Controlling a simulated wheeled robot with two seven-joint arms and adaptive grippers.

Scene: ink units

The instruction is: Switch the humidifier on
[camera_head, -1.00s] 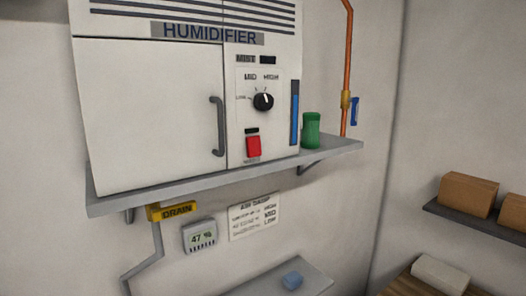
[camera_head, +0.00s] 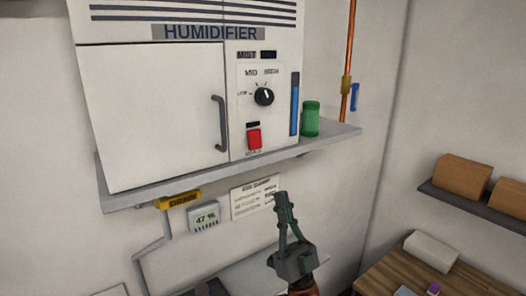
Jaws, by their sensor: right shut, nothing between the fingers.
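The white humidifier (camera_head: 150,105) stands on a grey wall shelf (camera_head: 330,138). Its front has a closed door with a dark handle (camera_head: 220,122) and a control panel at the right. The panel has a black dial (camera_head: 264,97) under LOW, MID and HIGH marks, and a red switch (camera_head: 254,138) low down. The small windows above the switch and beside MIST are dark. My right gripper (camera_head: 283,200) is shut and empty, below the shelf and below and right of the red switch, apart from it. My left gripper is not in view.
A green cylinder (camera_head: 311,119) stands on the shelf's right end, near a copper pipe (camera_head: 351,50) with a blue valve lever (camera_head: 354,97). A wooden table (camera_head: 385,272) is at lower right.

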